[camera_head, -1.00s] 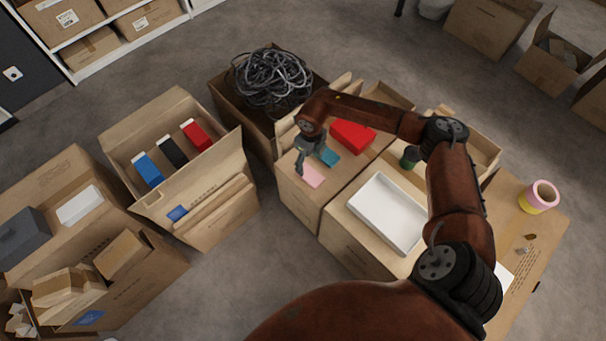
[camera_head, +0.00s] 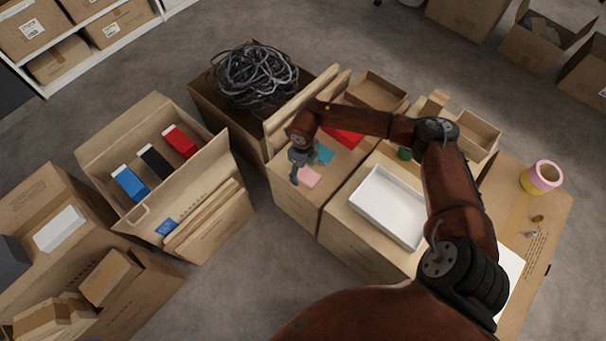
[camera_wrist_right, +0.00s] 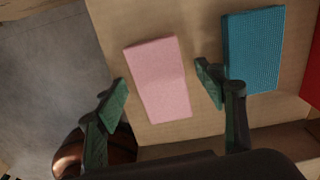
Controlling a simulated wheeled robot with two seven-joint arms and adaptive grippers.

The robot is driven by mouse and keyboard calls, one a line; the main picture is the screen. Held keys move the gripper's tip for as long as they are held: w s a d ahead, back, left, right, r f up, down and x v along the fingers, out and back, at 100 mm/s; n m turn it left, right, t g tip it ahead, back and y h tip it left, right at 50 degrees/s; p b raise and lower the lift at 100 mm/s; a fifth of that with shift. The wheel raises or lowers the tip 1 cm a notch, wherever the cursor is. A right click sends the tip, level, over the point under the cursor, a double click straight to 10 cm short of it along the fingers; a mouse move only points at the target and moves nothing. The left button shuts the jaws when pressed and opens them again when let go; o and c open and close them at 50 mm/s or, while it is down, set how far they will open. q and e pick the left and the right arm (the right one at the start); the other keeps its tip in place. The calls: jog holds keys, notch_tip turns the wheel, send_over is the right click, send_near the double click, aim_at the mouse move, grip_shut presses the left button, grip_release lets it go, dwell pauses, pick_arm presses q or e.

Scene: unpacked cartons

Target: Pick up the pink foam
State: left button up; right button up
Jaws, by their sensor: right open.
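The pink foam (camera_head: 309,177) is a flat pale pink piece lying on top of a closed carton (camera_head: 288,205). My right gripper (camera_head: 296,172) is just above the carton, at the left side of the foam in the head view. In the right wrist view the foam (camera_wrist_right: 158,80) lies between the two open fingers of the gripper (camera_wrist_right: 164,92), a little beyond the tips and apart from them. The fingers hold nothing. My left gripper does not show.
A teal piece (camera_wrist_right: 253,48) lies close beside the foam, near one finger. A red object (camera_head: 343,138) lies behind it on the carton. A white tray (camera_head: 386,207) sits on the neighbouring carton. Upright flaps and a cable-filled carton (camera_head: 257,78) stand behind.

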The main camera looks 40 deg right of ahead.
jog(key=shift+r, duration=0.1)
jog(key=c, duration=0.9)
jog(key=shift+c, duration=0.2)
